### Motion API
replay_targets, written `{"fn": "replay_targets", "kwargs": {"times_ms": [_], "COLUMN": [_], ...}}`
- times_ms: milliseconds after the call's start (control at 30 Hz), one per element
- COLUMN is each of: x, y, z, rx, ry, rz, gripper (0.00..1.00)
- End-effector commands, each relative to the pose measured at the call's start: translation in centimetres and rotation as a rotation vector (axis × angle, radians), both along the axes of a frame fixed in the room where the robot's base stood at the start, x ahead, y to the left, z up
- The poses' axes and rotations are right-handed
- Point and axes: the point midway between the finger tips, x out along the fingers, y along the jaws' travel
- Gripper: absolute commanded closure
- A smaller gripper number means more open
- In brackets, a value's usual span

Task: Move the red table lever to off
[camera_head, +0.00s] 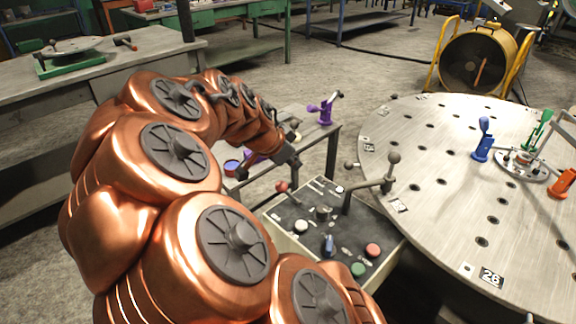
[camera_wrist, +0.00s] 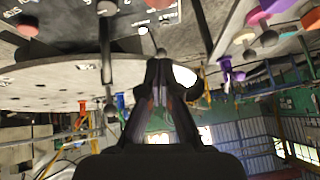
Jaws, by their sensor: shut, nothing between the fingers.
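The control panel (camera_head: 318,222) stands beside the big round table. A small lever with a red knob (camera_head: 282,187) sits at its back left edge in the head view. My gripper (camera_head: 294,162) is just above and behind that knob, with a small gap seen between them. In the wrist view my gripper (camera_wrist: 160,62) has its fingers together at the tips, with nothing held. A red knob (camera_wrist: 30,25) shows at the upper left there; I cannot tell whether it is the lever or the button. The lever's exact tilt is too small to tell.
The panel also has a large dark crank lever (camera_head: 370,187), a blue knob (camera_head: 329,244), a red button (camera_head: 373,250) and a green button (camera_head: 358,269). The round table (camera_head: 450,190) is close on the right. A small table with a purple clamp (camera_head: 325,111) stands behind.

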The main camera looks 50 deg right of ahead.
Motion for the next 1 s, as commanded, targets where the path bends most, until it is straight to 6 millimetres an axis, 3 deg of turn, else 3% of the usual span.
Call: {"fn": "replay_targets", "kwargs": {"times_ms": [200, 433, 1000], "x": [0.3, 0.2, 0.1], "y": [2.8, 4.7, 5.4], "z": [3.8, 6.3, 7.2], "rx": [-0.008, -0.005, -0.005], "ry": [-0.008, -0.004, -0.002], "rz": [0.01, 0.009, 0.008], "gripper": [1.0, 1.0, 1.0]}}
